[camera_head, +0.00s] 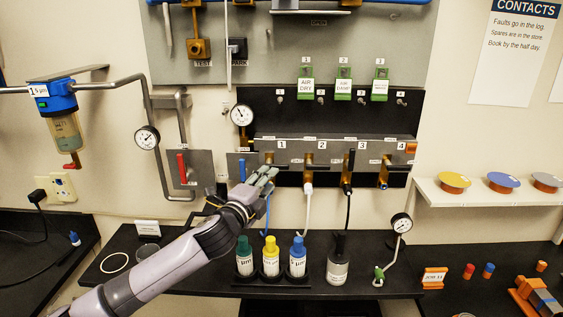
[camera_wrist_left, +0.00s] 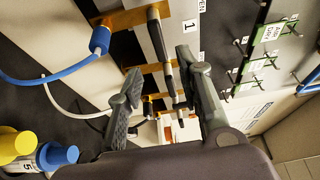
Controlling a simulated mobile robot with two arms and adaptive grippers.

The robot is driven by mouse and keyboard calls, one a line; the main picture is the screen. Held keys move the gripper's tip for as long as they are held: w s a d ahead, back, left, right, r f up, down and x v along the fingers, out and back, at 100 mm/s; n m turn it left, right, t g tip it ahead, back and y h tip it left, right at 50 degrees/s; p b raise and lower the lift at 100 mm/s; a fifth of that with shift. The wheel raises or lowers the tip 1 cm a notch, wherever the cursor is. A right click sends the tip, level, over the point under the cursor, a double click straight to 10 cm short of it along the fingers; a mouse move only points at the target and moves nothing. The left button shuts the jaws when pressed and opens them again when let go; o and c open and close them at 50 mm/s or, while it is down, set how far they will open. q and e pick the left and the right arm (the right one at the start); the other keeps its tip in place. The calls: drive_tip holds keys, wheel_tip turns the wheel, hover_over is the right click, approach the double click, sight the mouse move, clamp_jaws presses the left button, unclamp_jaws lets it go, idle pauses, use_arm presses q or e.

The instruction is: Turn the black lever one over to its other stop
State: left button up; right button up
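The manifold (camera_head: 340,150) on the wall carries a row of valves numbered 1 to 4. In the left wrist view, black lever one (camera_wrist_left: 157,32) is a long dark handle on a brass valve beside the "1" label (camera_wrist_left: 190,25). In the head view my left gripper (camera_head: 268,174) is up at valve 1 and covers much of it. In the left wrist view the fingers of my left gripper (camera_wrist_left: 157,64) are spread, with the lever's end seen between them. I cannot tell whether a finger touches it. My right gripper is not in view.
Neighbouring valves with dark levers stand close to the right, with a white hose (camera_head: 306,212) and black hose (camera_head: 348,208) below. A blue-lever panel (camera_head: 242,165) is at left. Capped bottles (camera_head: 271,262) and a gauge (camera_head: 401,225) stand on the bench below.

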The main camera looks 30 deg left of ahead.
sight(280, 168)
use_arm(q)
drive_tip(key=w+p, duration=0.1)
drive_tip(key=w, duration=0.1)
drive_tip(key=w+p, duration=0.1)
drive_tip(key=w, duration=0.2)
drive_tip(key=w+a, duration=0.1)
drive_tip(key=w, duration=0.2)
drive_tip(key=shift+a+r+p, duration=0.1)
drive_tip(key=shift+r+p, duration=0.05)
drive_tip(key=shift+p, duration=0.25)
drive_tip(key=shift+w, duration=0.6)
drive_tip(key=shift+a, duration=0.1)
clamp_jaws()
